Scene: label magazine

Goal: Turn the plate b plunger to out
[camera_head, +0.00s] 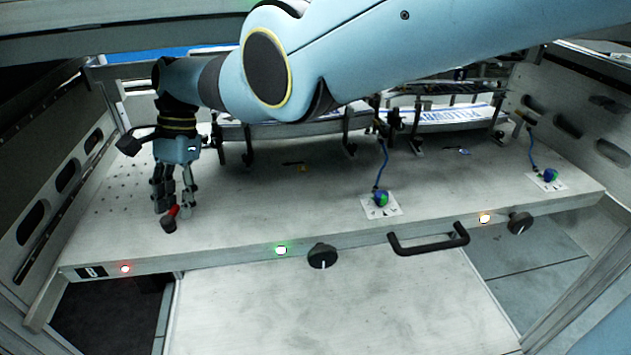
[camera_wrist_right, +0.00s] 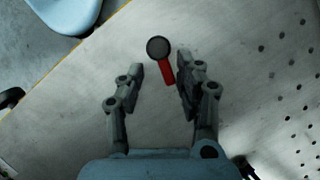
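The plunger (camera_head: 171,217) has a red shaft and a dark round knob, and stands on the left front part of the pale plate (camera_head: 240,215). A dark label (camera_head: 91,271) is on the plate's front edge, its letter too small to read surely. My right gripper (camera_head: 174,203) points down over the plunger. In the right wrist view, the plunger (camera_wrist_right: 166,72) lies between the fingertips of my right gripper (camera_wrist_right: 160,67), closer to the right finger. The fingers are open with a gap on the left; contact on the right is unclear. My left gripper is not in view.
Blue-green balls on cords (camera_head: 381,198) sit to the right. Slotted side walls (camera_head: 63,180) flank the plate. Its middle is mostly clear.

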